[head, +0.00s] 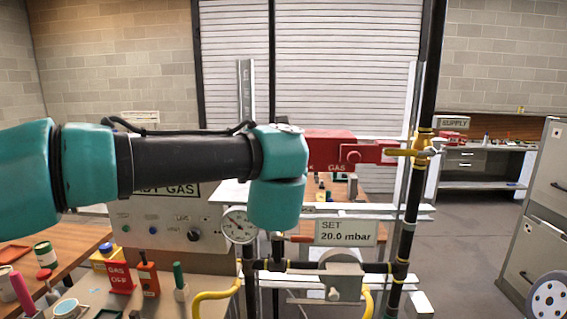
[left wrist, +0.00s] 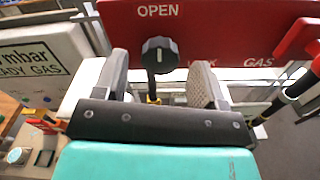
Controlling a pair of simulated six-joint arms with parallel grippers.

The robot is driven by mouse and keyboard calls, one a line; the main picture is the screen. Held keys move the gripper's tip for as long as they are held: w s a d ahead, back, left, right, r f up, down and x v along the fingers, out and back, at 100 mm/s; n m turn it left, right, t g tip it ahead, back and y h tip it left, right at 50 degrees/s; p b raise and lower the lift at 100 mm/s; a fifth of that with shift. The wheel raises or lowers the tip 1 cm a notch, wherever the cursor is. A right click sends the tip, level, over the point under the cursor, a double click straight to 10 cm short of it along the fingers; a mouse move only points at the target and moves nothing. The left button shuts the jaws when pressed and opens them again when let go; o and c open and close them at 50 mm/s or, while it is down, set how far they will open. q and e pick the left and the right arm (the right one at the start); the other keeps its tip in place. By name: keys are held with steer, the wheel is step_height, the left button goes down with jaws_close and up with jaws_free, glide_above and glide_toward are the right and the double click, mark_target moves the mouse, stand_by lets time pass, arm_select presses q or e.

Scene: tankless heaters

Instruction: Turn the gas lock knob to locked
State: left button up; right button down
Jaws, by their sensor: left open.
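The gas lock knob (left wrist: 160,54) is a black knob on the red gas panel (left wrist: 225,32) in the left wrist view. The panel reads OPEN above the knob, and a partly hidden word, apparently LOCK, stands to its lower right. A light mark shows on the knob's face, pointing roughly up. My left gripper (left wrist: 160,66) is open, with one grey finger on each side of the knob and visible gaps between. In the head view the red panel (head: 328,141) shows, but my left wrist hides the knob and fingers. My right gripper is in neither view.
A yellow-handled valve (head: 408,152) on a black vertical pipe stands right of the panel. Below are a gauge (head: 238,226), a 20.0 mbar sign (head: 346,233) and yellow hoses. A bench with tools and a GAS OFF tag (head: 119,277) is at the lower left.

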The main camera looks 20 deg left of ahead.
arm_select(q)
steer(key=shift+w+a, duration=0.15)
steer(key=shift+w, duration=0.5)
steer(key=shift+c, duration=0.5)
steer(key=c, duration=0.8)
